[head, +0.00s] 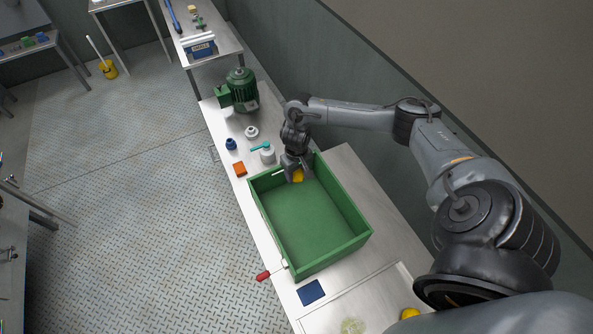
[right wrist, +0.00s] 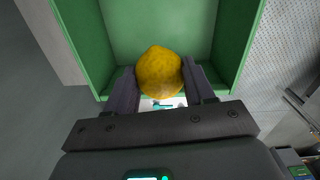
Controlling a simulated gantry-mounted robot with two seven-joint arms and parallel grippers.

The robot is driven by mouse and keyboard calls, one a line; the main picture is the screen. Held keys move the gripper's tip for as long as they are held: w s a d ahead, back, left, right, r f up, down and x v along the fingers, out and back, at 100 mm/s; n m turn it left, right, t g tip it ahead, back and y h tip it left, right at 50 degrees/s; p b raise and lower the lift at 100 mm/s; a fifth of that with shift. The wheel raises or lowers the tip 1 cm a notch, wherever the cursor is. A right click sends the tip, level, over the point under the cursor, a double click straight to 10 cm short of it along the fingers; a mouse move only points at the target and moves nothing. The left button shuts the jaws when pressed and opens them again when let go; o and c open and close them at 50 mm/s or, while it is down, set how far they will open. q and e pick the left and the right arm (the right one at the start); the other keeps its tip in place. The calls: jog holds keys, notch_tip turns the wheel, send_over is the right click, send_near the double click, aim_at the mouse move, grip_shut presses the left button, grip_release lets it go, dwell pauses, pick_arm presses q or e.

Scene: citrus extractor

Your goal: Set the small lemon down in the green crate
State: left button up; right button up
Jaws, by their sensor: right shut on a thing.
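The green crate (head: 306,216) stands open and empty on the bench in the head view. My right gripper (head: 298,174) is at the crate's far end and shut on the small lemon (head: 298,176). In the right wrist view the yellow lemon (right wrist: 160,73) sits between the two dark fingers of my right gripper (right wrist: 160,84), with the green crate (right wrist: 112,25) behind it. I cannot tell how high the lemon is above the crate floor. My left gripper is not in view.
Another yellow fruit (head: 410,314) lies near the bench's front, partly hidden by my arm. A blue pad (head: 311,292) and a red-handled tool (head: 264,276) are beside the crate.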

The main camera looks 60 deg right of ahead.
jog(key=shift+s+r+p, duration=0.1)
jog(key=shift+r+p, duration=0.1)
jog(key=shift+p, duration=0.15)
notch_tip(320, 180, down, 18)
jog(key=b, duration=0.9)
jog(key=shift+f, duration=0.5)
jog(key=shift+f+b, duration=0.25)
jog(key=shift+b, duration=0.1)
jog(key=shift+f, duration=0.35)
jog(key=shift+f+b, duration=0.55)
jog(key=shift+f, duration=0.35)
jog(key=o, duration=1.1)
jog(key=shift+o, duration=0.2)
